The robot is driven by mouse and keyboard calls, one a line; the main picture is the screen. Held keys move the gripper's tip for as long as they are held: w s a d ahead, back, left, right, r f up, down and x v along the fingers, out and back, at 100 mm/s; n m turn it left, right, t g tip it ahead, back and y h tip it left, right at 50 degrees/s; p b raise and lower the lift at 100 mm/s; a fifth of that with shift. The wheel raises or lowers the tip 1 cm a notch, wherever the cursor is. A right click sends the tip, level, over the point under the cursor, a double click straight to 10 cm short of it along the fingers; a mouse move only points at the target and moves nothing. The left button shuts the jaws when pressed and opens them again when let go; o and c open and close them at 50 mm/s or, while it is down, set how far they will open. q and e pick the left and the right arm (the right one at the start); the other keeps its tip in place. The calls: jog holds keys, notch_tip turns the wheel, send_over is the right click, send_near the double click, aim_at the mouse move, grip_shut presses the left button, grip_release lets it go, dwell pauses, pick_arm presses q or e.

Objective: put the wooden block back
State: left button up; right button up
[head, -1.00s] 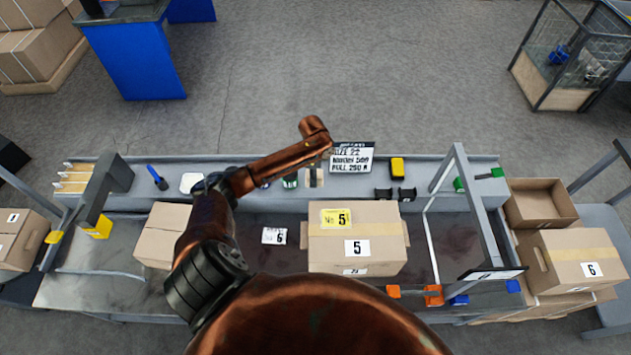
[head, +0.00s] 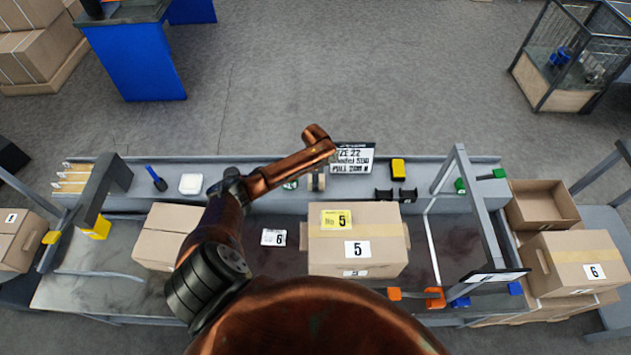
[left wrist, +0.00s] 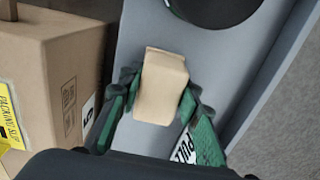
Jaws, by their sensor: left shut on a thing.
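The wooden block (left wrist: 164,86) is a pale tan block in the left wrist view. My left gripper (left wrist: 160,97) is shut on it, with a green-padded finger on each side. Behind the block is the grey shelf strip (left wrist: 145,30); I cannot tell whether the block touches it. In the head view my copper left arm reaches over the back shelf (head: 350,196), just left of the size sign (head: 352,158). My right gripper is not in view.
A carton marked 5 (head: 385,240) stands in front of the shelf. Black holders (head: 395,195) and a yellow item (head: 398,169) are to the right. A white item (head: 190,184) and blue-handled tool (head: 156,178) are to the left. A dark round thing (left wrist: 212,8) lies near the block.

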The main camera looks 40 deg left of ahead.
pick_arm(q)
jog(key=o, duration=1)
jog(key=shift+r, duration=0.1)
notch_tip(320, 180, up, 12)
jog(key=shift+r+p, duration=0.1)
jog(key=shift+p, duration=0.4)
